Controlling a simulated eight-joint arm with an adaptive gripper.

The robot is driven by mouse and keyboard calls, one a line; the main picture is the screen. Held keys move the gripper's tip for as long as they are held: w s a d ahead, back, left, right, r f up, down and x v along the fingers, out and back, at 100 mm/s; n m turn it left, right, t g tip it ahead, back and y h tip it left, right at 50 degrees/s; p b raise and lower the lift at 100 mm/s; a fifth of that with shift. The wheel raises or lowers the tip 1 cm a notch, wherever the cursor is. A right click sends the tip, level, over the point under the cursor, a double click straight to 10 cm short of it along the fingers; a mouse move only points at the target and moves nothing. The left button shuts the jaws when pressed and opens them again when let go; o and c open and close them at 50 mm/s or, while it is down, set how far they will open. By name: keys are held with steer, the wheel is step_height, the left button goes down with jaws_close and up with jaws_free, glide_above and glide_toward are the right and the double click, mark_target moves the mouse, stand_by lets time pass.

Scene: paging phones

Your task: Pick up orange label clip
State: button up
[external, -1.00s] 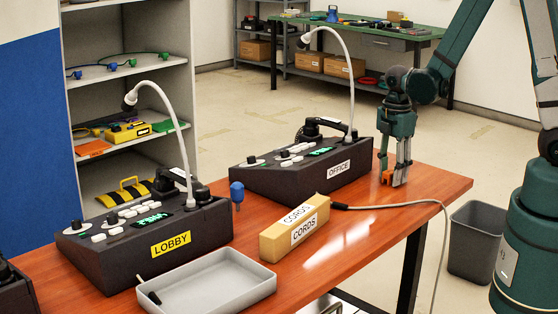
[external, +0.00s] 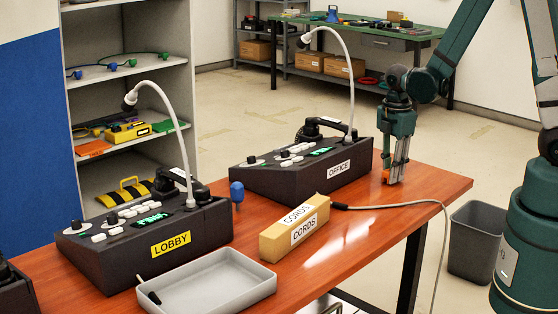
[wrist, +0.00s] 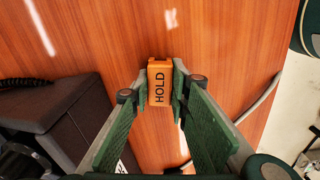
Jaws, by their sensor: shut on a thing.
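The orange label clip (wrist: 159,84), marked HOLD, sits between the two fingertips in the wrist view, with a finger against each side. In the external view only a small orange part of the clip (external: 386,176) shows at the fingertips; the rest is hidden by the fingers. My gripper (external: 394,178) points down at the wooden table, to the right of the OFFICE phone. It is shut on the clip. The clip is at or very close to the table top; I cannot tell if it touches.
The OFFICE phone (external: 304,165) stands just left of my gripper. A grey cable (external: 400,205) runs over the table nearby. A CORDS box (external: 294,229), a grey tray (external: 206,287) and the LOBBY phone (external: 150,240) are farther left. The table's front right is clear.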

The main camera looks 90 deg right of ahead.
steer(key=shift+r+p, duration=1.3)
steer(key=shift+r, duration=3.55)
